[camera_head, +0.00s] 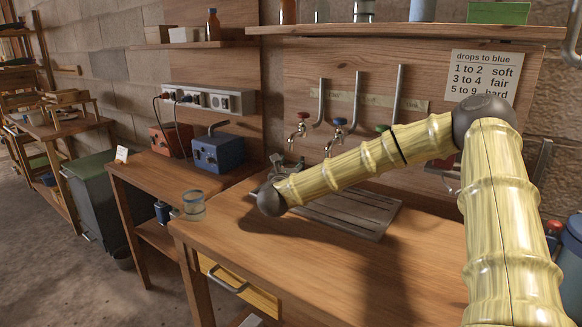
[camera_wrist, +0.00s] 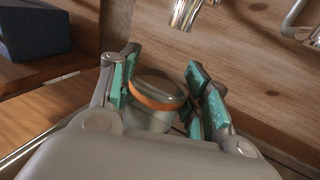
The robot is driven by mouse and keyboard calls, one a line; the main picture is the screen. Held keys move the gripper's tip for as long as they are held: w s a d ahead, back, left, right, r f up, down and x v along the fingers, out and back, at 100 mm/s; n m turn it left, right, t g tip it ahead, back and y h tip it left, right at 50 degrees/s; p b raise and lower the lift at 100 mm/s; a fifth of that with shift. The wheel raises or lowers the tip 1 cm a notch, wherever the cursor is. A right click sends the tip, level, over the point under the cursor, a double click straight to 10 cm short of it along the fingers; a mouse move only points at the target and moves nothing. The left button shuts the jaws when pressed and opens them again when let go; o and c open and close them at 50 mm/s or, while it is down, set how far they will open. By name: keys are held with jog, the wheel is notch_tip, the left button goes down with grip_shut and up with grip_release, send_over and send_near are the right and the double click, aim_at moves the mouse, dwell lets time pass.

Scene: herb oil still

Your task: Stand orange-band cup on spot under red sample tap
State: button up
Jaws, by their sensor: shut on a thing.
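The orange-band cup (camera_wrist: 152,116) is clear, with an orange ring near its rim, in the wrist view. My gripper (camera_wrist: 161,80) is shut on it, with green pads on both sides. A chrome tap spout (camera_wrist: 186,13) shows just beyond the cup at the top; its handle colour is out of that view. In the head view the red sample tap (camera_head: 300,127) is the leftmost of three wall taps. My arm reaches across the bench and hides most of my gripper and the cup there. The spot under the red tap cannot be made out.
The blue tap (camera_head: 339,132) and green tap (camera_head: 384,128) stand right of the red one. A slatted drain board (camera_head: 345,213) lies below. A blue box (camera_head: 218,153) sits farther left. The front bench is clear.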

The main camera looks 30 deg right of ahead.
jog(key=shift+f, duration=0.2)
jog(key=o, duration=1)
jog(key=shift+r, duration=0.15)
jog(key=shift+r, duration=0.15)
jog(key=v, duration=1.2)
